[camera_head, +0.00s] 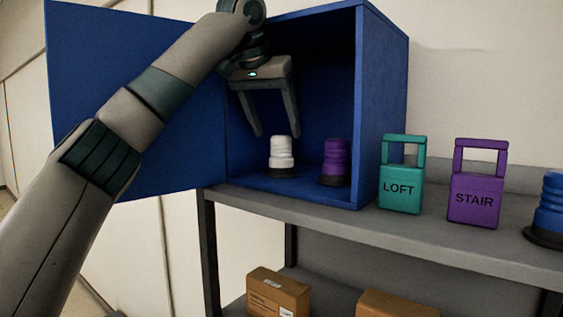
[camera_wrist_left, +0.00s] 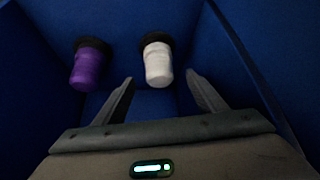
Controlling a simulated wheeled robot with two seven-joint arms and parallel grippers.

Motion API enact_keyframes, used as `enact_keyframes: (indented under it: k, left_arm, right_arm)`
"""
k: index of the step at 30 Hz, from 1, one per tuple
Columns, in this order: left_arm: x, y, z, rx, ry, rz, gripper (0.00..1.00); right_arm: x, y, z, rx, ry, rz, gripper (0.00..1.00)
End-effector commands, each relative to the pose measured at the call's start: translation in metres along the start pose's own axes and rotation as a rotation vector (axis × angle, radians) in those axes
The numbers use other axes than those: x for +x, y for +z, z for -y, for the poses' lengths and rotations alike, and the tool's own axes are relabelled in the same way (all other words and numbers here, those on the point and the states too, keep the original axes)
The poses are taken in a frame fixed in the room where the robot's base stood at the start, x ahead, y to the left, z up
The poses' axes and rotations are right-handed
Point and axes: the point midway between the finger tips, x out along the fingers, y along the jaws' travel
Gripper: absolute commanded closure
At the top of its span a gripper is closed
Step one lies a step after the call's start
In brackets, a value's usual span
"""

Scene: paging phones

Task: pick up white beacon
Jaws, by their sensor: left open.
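The white beacon (camera_head: 282,154) stands upright on a black base inside the open blue cabinet, left of a purple beacon (camera_head: 335,162). My left gripper (camera_head: 276,135) is open and empty, with its fingers pointing down into the cabinet, just above the white beacon. In the left wrist view the white beacon (camera_wrist_left: 158,64) lies beyond the gap between the open fingertips (camera_wrist_left: 160,78). The purple beacon (camera_wrist_left: 90,64) is to its left there. No contact between fingers and beacon shows. My right gripper is not in view.
The blue cabinet (camera_head: 383,105) stands on a grey shelf (camera_head: 440,232), its door (camera_head: 110,60) swung open to the left. A teal LOFT block (camera_head: 401,190), a purple STAIR block (camera_head: 473,200) and a blue beacon (camera_head: 550,205) stand to the right. Cardboard boxes (camera_head: 278,292) sit below.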

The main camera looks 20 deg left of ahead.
Motion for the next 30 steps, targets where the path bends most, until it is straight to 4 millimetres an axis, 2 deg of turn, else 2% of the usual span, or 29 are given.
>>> enact_keyframes:
  k: [8, 21, 30]
  left_arm:
    - [0.005, 0.0, 0.0, 0.0, 0.0, 0.0, 0.35]
    - [0.056, -0.001, 0.001, -0.001, 0.0, 0.002, 0.35]
    - [0.063, 0.0, 0.0, -0.002, 0.001, 0.0, 0.35]
  right_arm:
    - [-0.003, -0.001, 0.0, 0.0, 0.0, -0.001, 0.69]
    - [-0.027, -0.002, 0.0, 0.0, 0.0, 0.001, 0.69]
    - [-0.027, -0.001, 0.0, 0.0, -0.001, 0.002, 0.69]
